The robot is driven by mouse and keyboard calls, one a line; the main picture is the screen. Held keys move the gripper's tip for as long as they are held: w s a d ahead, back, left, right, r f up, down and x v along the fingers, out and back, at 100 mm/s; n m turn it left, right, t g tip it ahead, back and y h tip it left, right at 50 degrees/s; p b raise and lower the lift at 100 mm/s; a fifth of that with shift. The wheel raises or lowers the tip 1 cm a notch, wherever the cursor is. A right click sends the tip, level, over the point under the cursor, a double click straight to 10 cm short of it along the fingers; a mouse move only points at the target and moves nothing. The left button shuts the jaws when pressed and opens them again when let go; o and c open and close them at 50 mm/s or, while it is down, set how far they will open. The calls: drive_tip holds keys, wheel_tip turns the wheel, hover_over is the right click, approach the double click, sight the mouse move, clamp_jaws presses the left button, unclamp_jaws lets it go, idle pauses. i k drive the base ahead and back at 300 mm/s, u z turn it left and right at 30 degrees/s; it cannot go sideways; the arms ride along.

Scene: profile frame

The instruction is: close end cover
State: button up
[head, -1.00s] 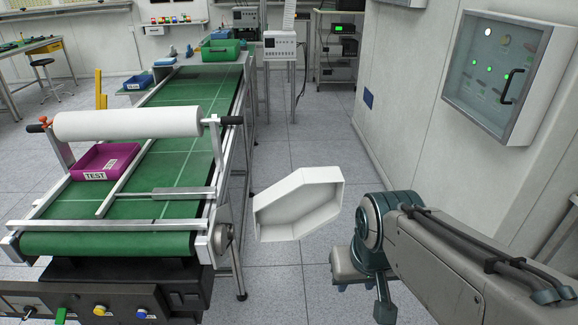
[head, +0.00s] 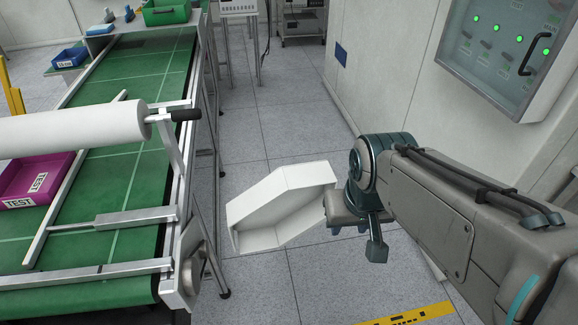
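The white, angular, open-faced end cover (head: 283,203) shows in the head view right of the conveyor's front end.
The green-belted conveyor (head: 130,215) fills the left, with a white roll (head: 70,130) above it and a magenta TEST bin (head: 35,180) on it. A control cabinet (head: 505,50) hangs on the right wall. A yellow floor strip (head: 405,315) lies in front.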

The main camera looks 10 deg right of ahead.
sight(287, 204)
drive_tip(key=z, duration=1.2)
drive_tip(key=i, duration=1.75)
drive_tip(key=u, duration=1.6)
drive_tip(key=i, duration=1.2)
drive_tip(key=u, duration=0.8)
drive_tip(key=i, duration=0.5)
drive_tip(key=u, duration=2.4)
